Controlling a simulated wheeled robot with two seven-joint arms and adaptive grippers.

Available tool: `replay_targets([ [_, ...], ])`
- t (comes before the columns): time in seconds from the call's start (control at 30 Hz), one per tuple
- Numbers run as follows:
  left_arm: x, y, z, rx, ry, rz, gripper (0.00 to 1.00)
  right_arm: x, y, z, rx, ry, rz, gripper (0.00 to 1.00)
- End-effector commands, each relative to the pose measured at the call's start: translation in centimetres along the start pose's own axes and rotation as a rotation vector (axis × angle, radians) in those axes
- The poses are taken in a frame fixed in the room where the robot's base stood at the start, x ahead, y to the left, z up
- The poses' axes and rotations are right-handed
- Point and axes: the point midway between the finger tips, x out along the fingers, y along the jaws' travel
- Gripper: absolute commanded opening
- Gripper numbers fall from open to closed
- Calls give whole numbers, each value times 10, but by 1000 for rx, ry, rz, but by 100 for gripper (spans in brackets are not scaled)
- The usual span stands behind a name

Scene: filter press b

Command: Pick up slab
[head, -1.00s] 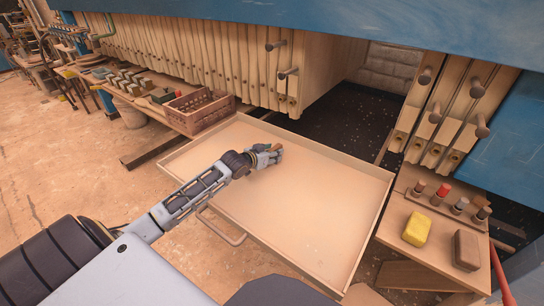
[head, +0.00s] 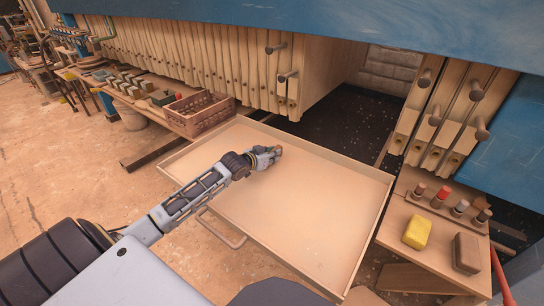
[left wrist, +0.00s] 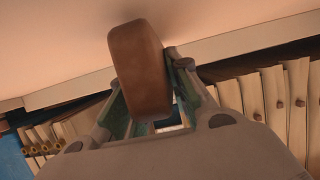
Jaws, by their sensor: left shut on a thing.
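A brown slab with rounded edges (left wrist: 138,70) sits between the fingers of my left gripper in the left wrist view, its near end facing the camera. In the head view only a small brown part of the slab (head: 278,150) shows at the fingertips. My left gripper (head: 270,154) is shut on it, over the pale wooden tray (head: 335,222). I cannot tell whether the slab touches the tray floor. The fingers are partly hidden behind the slab in the left wrist view. My right gripper is not in view.
The tray is otherwise bare, with low rims. A brown crate (head: 200,115) stands on the bench to its left. On the right shelf are a yellow block (head: 417,232), a brown block (head: 467,252) and several small cylinders. Press plates (head: 215,60) rise behind.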

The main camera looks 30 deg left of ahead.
Motion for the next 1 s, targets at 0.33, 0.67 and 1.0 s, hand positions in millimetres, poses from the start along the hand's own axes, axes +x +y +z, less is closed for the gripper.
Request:
replay_targets([
  [0.33,-15,0,-38,2,5,0,0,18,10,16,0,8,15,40],
  [0.67,-32,0,-78,1,4,0,0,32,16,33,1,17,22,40],
  [1.0,-37,0,-89,0,3,0,0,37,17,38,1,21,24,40],
])
